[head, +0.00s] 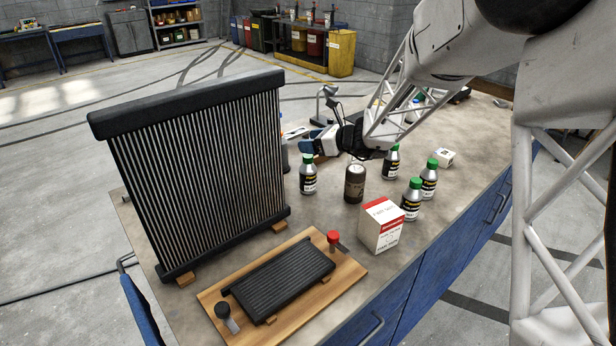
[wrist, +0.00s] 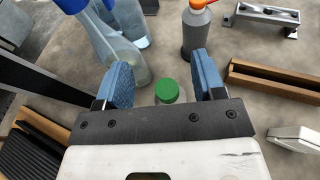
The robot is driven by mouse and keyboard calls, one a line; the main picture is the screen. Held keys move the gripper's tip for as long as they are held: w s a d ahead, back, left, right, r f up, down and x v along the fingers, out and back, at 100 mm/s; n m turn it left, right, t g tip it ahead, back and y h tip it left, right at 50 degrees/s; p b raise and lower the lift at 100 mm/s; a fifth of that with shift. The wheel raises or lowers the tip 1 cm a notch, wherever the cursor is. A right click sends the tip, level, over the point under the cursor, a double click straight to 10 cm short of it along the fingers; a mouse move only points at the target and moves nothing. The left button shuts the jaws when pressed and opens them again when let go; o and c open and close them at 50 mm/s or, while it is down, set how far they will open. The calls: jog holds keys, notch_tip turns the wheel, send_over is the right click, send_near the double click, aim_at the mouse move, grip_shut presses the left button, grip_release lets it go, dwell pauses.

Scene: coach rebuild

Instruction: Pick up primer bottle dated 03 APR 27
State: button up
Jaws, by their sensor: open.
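Several small bottles with green caps and dark labels stand upright on the bench. My gripper (head: 308,143) is open and empty. In the wrist view a green cap (wrist: 167,91) shows between the blue fingers of the gripper (wrist: 163,75), apart from both; its label is hidden.
A tall radiator (head: 195,170) stands left, with a wooden board (head: 345,275) in front. A dark can (head: 354,184) and a red-white box (head: 380,228) stand right. In the wrist view, a clear blue-capped bottle (wrist: 118,50) is close beside the left finger; a grey orange-topped bottle (wrist: 195,32) stands beyond.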

aim_at(307, 156)
jog(key=shift+f, duration=0.95)
jog(key=shift+f, duration=0.5)
jog(key=f, duration=0.1)
jog(key=a+f, duration=0.1)
jog(key=f, duration=0.1)
jog(key=shift+w+a, duration=0.2)
jog(key=shift+w, duration=0.05)
jog(key=shift+w+a+f, duration=0.2)
jog(key=shift+w+a, duration=0.1)
jog(key=shift+a, duration=0.35)
grip_shut()
